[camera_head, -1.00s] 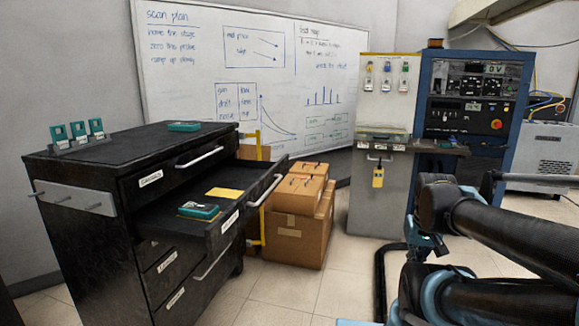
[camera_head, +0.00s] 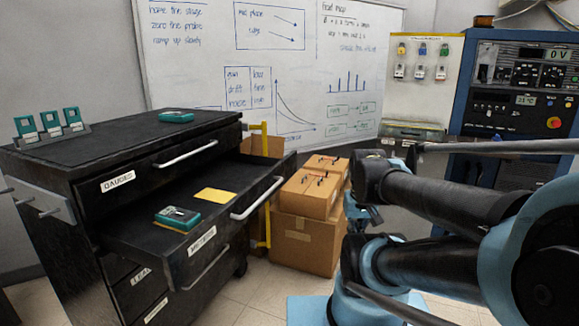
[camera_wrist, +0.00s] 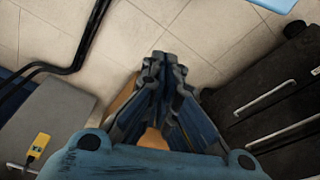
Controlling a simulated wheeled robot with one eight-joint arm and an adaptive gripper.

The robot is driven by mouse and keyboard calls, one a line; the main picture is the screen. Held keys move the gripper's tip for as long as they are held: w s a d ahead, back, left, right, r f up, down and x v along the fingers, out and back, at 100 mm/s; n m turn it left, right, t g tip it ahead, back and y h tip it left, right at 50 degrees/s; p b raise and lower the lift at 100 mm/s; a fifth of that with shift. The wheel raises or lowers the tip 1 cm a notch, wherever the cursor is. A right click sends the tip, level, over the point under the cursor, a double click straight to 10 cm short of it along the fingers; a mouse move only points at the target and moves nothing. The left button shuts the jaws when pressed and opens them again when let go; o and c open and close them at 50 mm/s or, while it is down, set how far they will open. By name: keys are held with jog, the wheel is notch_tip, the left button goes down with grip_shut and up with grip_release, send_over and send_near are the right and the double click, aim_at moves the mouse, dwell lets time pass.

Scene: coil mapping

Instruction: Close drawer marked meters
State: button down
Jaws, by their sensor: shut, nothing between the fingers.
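The drawer marked meters (camera_head: 229,248) is pulled open from the black cabinet (camera_head: 62,196). Its silver bar handle (camera_head: 257,200) is on the front, beside a white label that is hard to read. Inside lie a teal meter (camera_head: 178,217) and a yellow card (camera_head: 215,195). In the head view my arm is at the right, folded, and I cannot make out the fingers there. In the wrist view my gripper (camera_wrist: 165,58) is shut and empty, pointing down over the floor. The cabinet front with its handles (camera_wrist: 268,98) is at the right there, apart from the fingers.
The closed gauges drawer (camera_head: 160,165) is above, other closed drawers below. Cardboard boxes (camera_head: 306,235) stand right of the cabinet, near a yellow post (camera_head: 266,225). A blue instrument rack (camera_head: 520,90) stands behind my arm. Floor between cabinet and arm is partly clear.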

jog(key=shift+w, duration=0.35)
